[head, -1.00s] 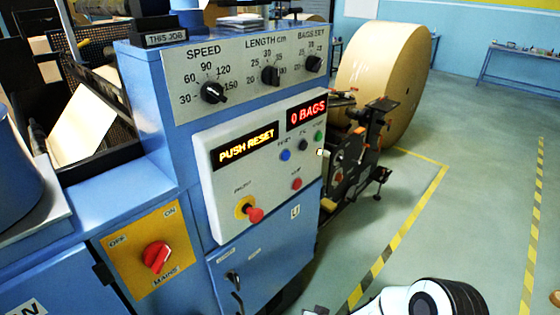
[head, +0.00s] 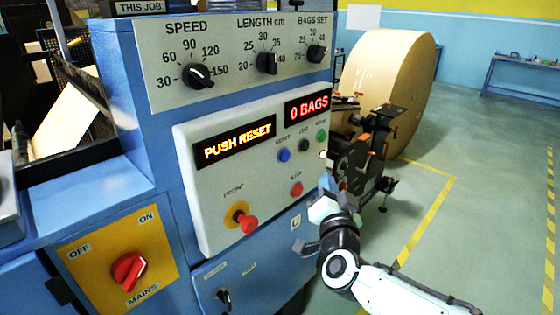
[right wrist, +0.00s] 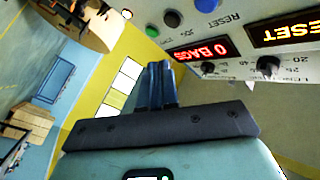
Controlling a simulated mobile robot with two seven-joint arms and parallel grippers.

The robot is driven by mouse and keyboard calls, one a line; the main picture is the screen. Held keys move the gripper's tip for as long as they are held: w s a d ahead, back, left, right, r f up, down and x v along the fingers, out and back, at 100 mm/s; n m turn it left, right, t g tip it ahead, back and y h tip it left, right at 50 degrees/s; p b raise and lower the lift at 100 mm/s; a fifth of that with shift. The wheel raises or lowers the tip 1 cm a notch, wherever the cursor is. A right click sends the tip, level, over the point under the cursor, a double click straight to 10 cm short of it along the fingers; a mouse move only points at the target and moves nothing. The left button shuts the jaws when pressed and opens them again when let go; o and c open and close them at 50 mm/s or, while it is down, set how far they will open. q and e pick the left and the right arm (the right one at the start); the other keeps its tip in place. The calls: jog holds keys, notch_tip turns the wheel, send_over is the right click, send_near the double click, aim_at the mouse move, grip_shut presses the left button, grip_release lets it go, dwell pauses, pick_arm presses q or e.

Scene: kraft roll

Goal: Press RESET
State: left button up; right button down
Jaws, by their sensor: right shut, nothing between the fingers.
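The blue RESET button (head: 284,155) sits on the pale control panel (head: 215,195), below the two displays. One display (head: 235,143) reads PUSH RESET and the other (head: 308,105) reads 0 BAGS. In the right wrist view the blue button (right wrist: 207,4) is cut by the top edge, close to its RESET label. My right gripper (head: 326,183) is in front of the panel's lower right edge, below and right of the RESET button and apart from it. Its fingers (right wrist: 158,68) are together and empty. My left gripper is out of view.
A black button (head: 303,145) and a green button (head: 321,136) are right of RESET. A red button (head: 296,188) lies below, and a red knob on yellow (head: 246,222) is lower left. A large paper roll (head: 385,85) stands behind. The floor at right is clear.

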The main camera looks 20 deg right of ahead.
aim_at(285, 156)
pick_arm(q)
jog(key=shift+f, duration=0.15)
pick_arm(e)
jog(key=shift+s+r, duration=0.25)
jog(key=shift+r, duration=0.55)
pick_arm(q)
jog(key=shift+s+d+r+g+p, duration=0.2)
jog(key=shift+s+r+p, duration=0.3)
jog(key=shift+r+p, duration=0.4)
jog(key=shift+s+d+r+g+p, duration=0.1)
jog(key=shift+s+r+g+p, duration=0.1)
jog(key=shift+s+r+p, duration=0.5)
pick_arm(e)
jog(key=w+a, duration=0.3)
jog(key=w, duration=0.5)
jog(key=shift+a, duration=0.2)
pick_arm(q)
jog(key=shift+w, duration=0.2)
pick_arm(e)
jog(key=shift+w, duration=0.1)
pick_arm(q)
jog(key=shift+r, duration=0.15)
pick_arm(e)
jog(key=shift+w+a, duration=0.1)
pick_arm(q)
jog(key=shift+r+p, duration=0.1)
jog(key=shift+p, duration=0.25)
pick_arm(e)
jog(key=shift+w+a, duration=0.1)
jog(key=shift+w, duration=0.2)
